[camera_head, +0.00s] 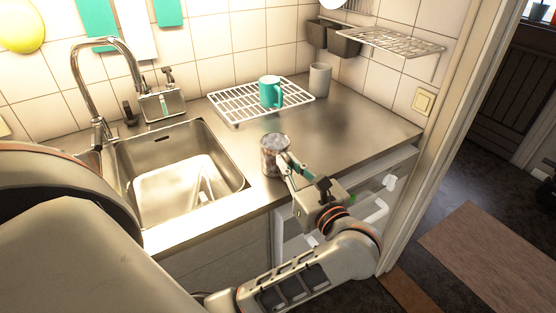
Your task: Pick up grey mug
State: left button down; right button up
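A grey, mottled mug-like vessel (272,157) stands upright on the steel counter, just right of the sink, near the front edge. My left gripper (285,166) is at its right side, with the fingertips against or very close to it. The fingers overlap the vessel's right side, so I cannot tell whether they are closed on a handle or still apart. A second, plain grey cup (320,79) without a visible handle stands farther back by the wall, right of the rack. My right gripper is not in view.
A teal mug (270,92) stands on a white wire rack (235,105) behind the grey vessel. The sink (135,150) with its tap (80,75) is at the left. The counter at right (365,125) is clear. A wire shelf (395,42) hangs above the back right corner.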

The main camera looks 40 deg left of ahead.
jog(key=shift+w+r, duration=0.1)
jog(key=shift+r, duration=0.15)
pick_arm(q)
jog(key=shift+r, duration=0.4)
notch_tip(320, 180, up, 10)
jog(key=p, duration=0.5)
jog(key=shift+f+p, duration=0.25)
jog(key=shift+p, duration=0.1)
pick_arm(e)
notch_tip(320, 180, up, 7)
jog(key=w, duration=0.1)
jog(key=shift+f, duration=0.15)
pick_arm(q)
jog(key=shift+f, duration=0.1)
